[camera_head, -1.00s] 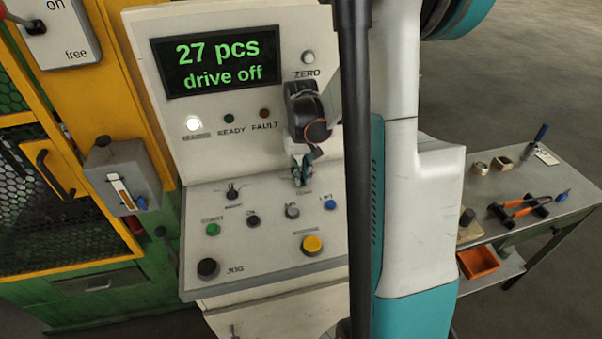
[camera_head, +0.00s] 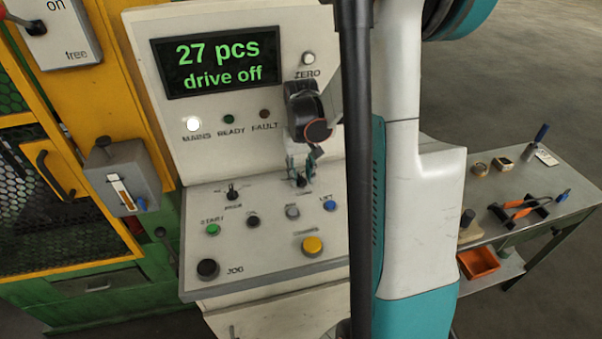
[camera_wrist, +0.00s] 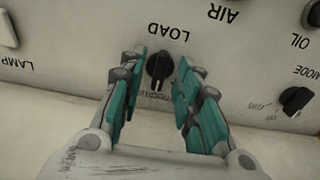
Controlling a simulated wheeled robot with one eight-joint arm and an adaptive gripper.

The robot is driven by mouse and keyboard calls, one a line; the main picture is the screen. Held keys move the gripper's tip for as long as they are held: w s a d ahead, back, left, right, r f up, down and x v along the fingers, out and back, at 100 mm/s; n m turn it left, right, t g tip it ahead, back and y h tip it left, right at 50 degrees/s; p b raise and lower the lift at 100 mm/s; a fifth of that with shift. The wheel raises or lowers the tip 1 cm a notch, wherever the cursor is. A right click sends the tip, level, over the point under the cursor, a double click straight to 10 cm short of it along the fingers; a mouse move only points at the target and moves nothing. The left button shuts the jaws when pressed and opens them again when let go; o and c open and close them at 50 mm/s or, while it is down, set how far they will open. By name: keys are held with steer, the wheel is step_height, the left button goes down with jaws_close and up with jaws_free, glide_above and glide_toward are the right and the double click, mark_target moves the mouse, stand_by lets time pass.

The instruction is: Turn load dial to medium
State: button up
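The load dial (camera_wrist: 159,66) is a small black knob on the pale panel, under the upside-down word LOAD in the wrist view. Its grip bar stands nearly upright in that picture, with a pale mark at its lower end. The scale words by it are too small to read. My gripper (camera_wrist: 160,72) is open, with teal-padded fingers on either side of the dial and a visible gap at each side. In the head view my gripper (camera_head: 301,168) points down at the dial (camera_head: 301,181), whose knob shows just below the fingertips.
The display (camera_head: 218,62) reads "27 pcs drive off". The mode dial (camera_wrist: 297,100) sits to the right in the wrist view. A blue lift button (camera_head: 329,205), a yellow button (camera_head: 312,245) and a green start button (camera_head: 212,230) are nearby. A tool bench (camera_head: 560,205) stands at right.

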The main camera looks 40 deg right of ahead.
mark_target(300, 177)
step_height(300, 177, up, 12)
stand_by(0.5)
steer(key=shift+w+a+f, duration=0.1)
